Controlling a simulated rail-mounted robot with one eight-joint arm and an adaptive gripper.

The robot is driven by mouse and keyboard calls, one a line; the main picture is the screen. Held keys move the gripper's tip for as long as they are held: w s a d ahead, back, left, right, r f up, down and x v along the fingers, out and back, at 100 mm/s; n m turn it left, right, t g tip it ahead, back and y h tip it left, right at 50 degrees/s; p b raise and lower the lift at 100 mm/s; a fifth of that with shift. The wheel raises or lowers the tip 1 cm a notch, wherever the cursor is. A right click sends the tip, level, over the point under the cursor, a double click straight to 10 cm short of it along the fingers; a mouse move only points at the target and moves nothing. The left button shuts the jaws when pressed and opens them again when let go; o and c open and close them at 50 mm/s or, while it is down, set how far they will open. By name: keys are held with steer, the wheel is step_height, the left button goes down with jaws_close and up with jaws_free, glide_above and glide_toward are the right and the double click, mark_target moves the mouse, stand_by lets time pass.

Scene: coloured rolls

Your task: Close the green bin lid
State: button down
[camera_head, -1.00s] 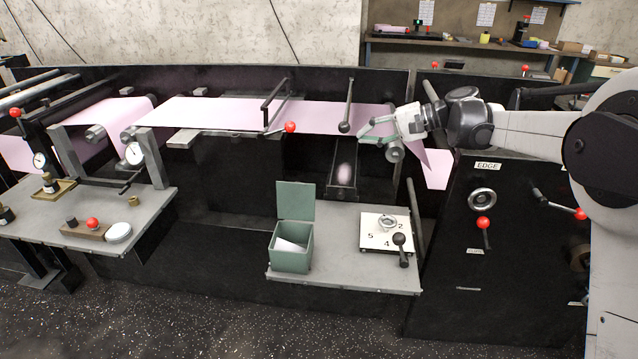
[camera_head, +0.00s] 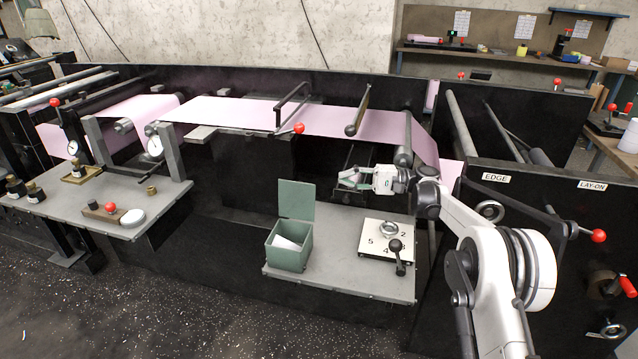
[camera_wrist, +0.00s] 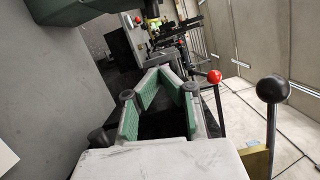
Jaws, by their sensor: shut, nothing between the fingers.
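The green bin (camera_head: 289,250) stands on the small grey shelf in the head view. Its lid (camera_head: 296,200) is open and stands upright at the bin's back edge. Something white (camera_head: 286,243) lies inside the bin. My gripper (camera_head: 345,179) is to the right of the raised lid and a little higher, apart from it, pointing left. Its fingers also show in the wrist view (camera_wrist: 158,76), with green pads and nothing held. A green surface at the wrist view's upper left (camera_wrist: 60,8) may be the bin or lid; I cannot tell.
The grey shelf (camera_head: 335,280) also carries a white numbered plate (camera_head: 372,241) with a handwheel and a black-knobbed lever (camera_head: 396,247). Above are the pink web (camera_head: 240,112), a red-knobbed lever (camera_head: 299,128) and a black-knobbed lever (camera_head: 351,130).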

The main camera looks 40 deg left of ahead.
mark_target(298, 198)
steer(key=s+a+r+b, duration=0.1)
steer(key=s+a+b, duration=0.1)
steer(key=s+a, duration=0.4)
steer(key=shift+s+a, duration=0.4)
steer(key=shift+s, duration=1.25)
steer(key=shift+s, duration=0.1)
